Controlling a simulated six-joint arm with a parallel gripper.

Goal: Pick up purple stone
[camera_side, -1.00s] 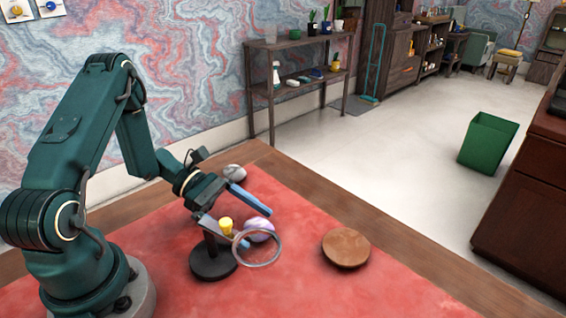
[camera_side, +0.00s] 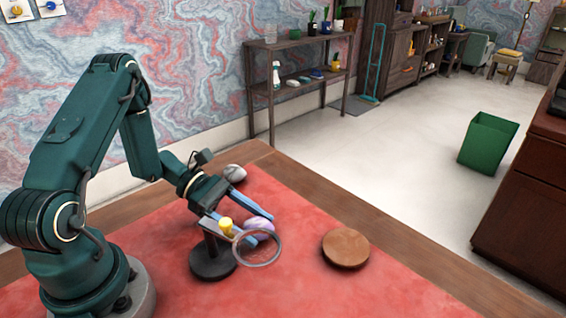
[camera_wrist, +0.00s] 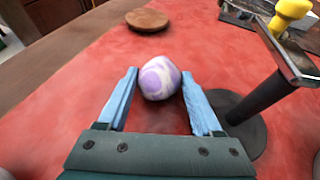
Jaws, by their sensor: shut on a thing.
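The purple stone (camera_wrist: 159,80), rounded with white swirls, sits between the two blue fingertips of my gripper (camera_wrist: 159,73) in the wrist view. My gripper is shut on it, one finger on each side. In the side view the stone (camera_side: 262,225) is partly hidden by the blue fingers and the magnifier ring. It is low over the red desk top, and I cannot tell whether it touches it.
A magnifier with a clear ring (camera_side: 257,262), a yellow knob (camera_side: 225,225) and a round dark base (camera_side: 212,264) stands close beside my gripper. A round wooden disc (camera_side: 345,248) lies to the right. A grey rounded object (camera_side: 235,173) lies behind.

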